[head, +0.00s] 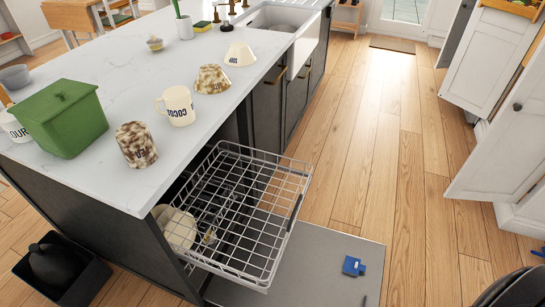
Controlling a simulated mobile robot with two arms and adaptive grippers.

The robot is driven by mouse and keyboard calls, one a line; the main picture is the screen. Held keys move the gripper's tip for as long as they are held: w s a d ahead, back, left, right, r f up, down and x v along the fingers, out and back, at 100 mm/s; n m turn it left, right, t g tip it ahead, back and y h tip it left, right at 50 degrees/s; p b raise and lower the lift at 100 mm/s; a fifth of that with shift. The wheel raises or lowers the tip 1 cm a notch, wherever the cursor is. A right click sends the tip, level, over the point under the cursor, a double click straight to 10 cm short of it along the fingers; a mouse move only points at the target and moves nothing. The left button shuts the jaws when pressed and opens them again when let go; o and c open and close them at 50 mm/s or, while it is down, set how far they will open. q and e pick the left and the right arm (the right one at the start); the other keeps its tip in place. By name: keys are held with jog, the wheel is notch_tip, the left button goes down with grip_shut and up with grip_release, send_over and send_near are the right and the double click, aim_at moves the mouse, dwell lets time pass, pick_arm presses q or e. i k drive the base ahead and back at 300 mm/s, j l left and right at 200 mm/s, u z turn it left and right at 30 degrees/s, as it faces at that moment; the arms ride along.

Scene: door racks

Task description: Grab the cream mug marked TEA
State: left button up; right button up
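No lettering reading TEA can be made out on any mug. A cream mug with dark letters that look like COCOA (177,106) stands upright on the white counter, its handle to the left. A pale mug with letters ending in UR (14,128) is cut off by the left edge, partly behind a green box. A cream cup or bowl with dark lettering too small to read (240,54) stands farther back. A cream piece (180,229) sits in the pulled-out wire rack, with no readable marking. Neither gripper can be made out.
An unclear dark shape (515,290) fills the lower right corner.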

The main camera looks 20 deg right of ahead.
aim_at(135, 141)
jog(key=z, duration=0.85)
jog(key=k+j, duration=0.1)
jog(key=j, duration=0.45)
jog(key=k+j+u, duration=0.1)
jog(key=j, duration=0.4)
